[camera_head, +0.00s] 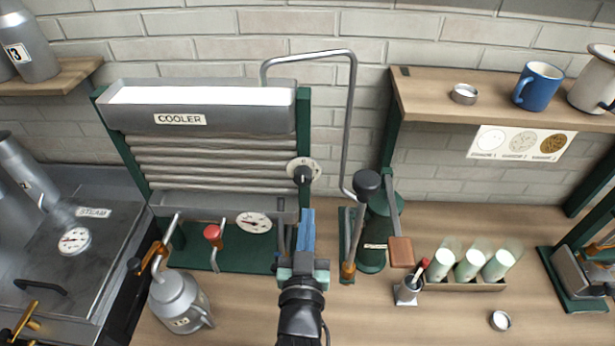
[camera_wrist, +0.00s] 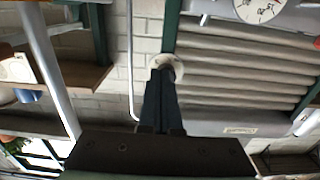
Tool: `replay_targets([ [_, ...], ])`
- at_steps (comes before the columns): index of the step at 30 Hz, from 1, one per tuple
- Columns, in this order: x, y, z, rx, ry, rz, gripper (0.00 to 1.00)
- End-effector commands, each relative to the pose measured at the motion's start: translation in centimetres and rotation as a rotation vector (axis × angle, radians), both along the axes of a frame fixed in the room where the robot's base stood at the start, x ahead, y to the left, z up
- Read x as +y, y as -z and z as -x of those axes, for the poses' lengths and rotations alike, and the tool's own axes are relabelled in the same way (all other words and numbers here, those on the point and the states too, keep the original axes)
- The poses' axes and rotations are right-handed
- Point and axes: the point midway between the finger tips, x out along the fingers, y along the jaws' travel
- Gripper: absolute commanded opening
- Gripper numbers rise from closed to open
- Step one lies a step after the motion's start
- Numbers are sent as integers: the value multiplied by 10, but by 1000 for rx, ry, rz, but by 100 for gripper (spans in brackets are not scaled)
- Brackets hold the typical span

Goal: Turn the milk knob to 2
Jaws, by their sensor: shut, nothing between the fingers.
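A black knob (camera_head: 303,174) on a round white dial plate (camera_head: 315,168) sits at the right edge of the cooler (camera_head: 185,122); I take it as the milk knob. Its numbers are too small to read. My gripper (camera_head: 307,212) is below the knob in the head view, pointing up towards it, shut and empty. In the wrist view the closed fingertips (camera_wrist: 161,72) overlap the pale dial plate (camera_wrist: 176,66) and hide most of the knob. I cannot tell whether they touch it.
A bent metal pipe (camera_head: 354,110) rises just right of the knob. A black-balled lever (camera_head: 366,182) and a green churn (camera_head: 376,235) stand to the right. A red-knobbed tap (camera_head: 212,233), a gauge (camera_head: 254,222) and a milk can (camera_head: 179,302) are at left.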

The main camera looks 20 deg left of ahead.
Motion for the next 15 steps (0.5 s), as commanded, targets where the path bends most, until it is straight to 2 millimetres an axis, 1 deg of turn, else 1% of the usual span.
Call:
replay_targets([
  [1,2,-1,-8,-2,0,-1,0],
  [7,9,0,-32,-1,0,1,0],
  [10,11,0,-41,-1,1,0,0],
  [15,14,0,-49,0,1,0,0],
])
